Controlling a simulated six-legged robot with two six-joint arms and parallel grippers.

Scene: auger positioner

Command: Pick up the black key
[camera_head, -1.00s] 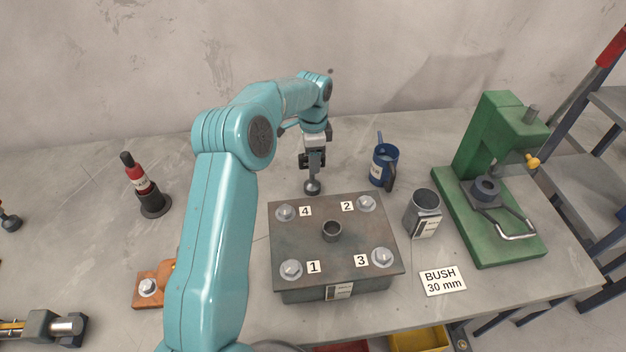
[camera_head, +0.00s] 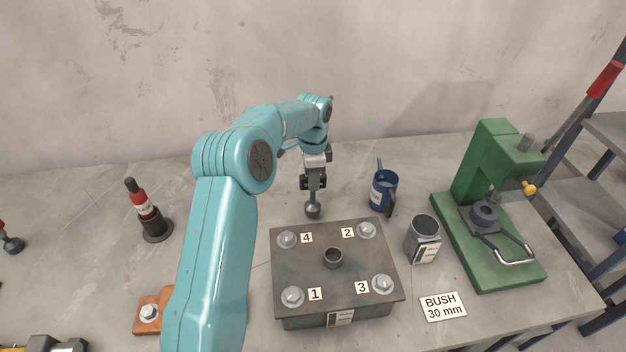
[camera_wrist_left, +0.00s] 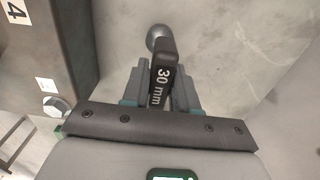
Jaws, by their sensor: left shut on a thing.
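The black key (camera_wrist_left: 163,72) is a dark bar marked "30 mm" with a round grey knob at its far end. My left gripper (camera_head: 313,185) is shut on it, one finger on each side of the bar in the left wrist view. In the head view the key's knob (camera_head: 312,211) hangs below the fingers, just behind the steel block's back edge. I cannot tell for sure whether the knob touches the bench. My right gripper is not in view.
The steel block (camera_head: 305,265) with numbered bolts stands in front of the gripper. A blue mug (camera_head: 383,192), a grey cup (camera_head: 423,238) and a green press (camera_head: 480,170) stand to the right. A red-black bottle jack (camera_head: 146,210) stands at left. Bench behind the gripper is clear.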

